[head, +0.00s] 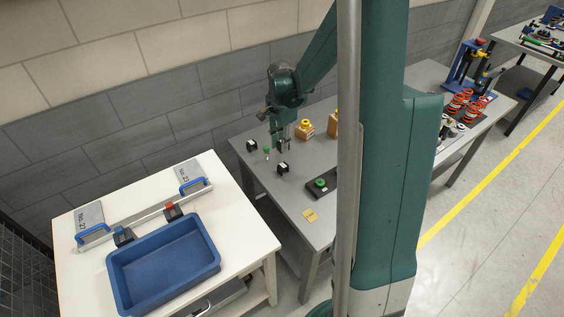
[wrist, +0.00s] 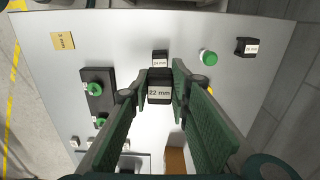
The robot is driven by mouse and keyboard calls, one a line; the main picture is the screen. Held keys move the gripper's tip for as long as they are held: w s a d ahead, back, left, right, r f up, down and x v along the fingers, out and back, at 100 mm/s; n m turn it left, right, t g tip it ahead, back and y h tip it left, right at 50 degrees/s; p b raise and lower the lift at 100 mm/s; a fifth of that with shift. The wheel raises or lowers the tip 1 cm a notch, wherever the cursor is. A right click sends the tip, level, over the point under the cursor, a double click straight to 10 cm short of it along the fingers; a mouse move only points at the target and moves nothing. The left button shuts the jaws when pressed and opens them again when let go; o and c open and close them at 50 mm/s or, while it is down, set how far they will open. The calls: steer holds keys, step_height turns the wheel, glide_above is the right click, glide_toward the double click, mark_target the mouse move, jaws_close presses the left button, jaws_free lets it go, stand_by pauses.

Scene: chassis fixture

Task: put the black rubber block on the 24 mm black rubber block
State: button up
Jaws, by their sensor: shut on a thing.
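My gripper (wrist: 160,87) is shut on a black rubber block (wrist: 160,88) whose white label reads 22 mm. In the head view my gripper (head: 281,144) hangs over the grey table. The 24 mm black rubber block (wrist: 160,58) stands on the table just beyond the held block in the wrist view, its lower part hidden by the held block. It also shows in the head view (head: 283,168), nearer the camera than my gripper. The held block looks raised above the table and apart from the 24 mm block.
Another labelled black block (wrist: 246,47) and a green-topped piece (wrist: 208,57) stand nearby. A dark fixture with green knobs (wrist: 97,95) and a yellow card (wrist: 63,43) lie to the left. Yellow-topped wooden blocks (head: 305,128) stand behind. Bare grey tabletop lies between.

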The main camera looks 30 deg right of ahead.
glide_above(282, 166)
steer(key=shift+w+a+f, duration=0.1)
steer(key=shift+f, duration=2.25)
steer(key=shift+f, duration=2.1)
steer(key=shift+f, duration=0.1)
steer(key=o, duration=0.9)
steer(key=shift+o, duration=0.2)
steer(key=shift+r, duration=6.15)
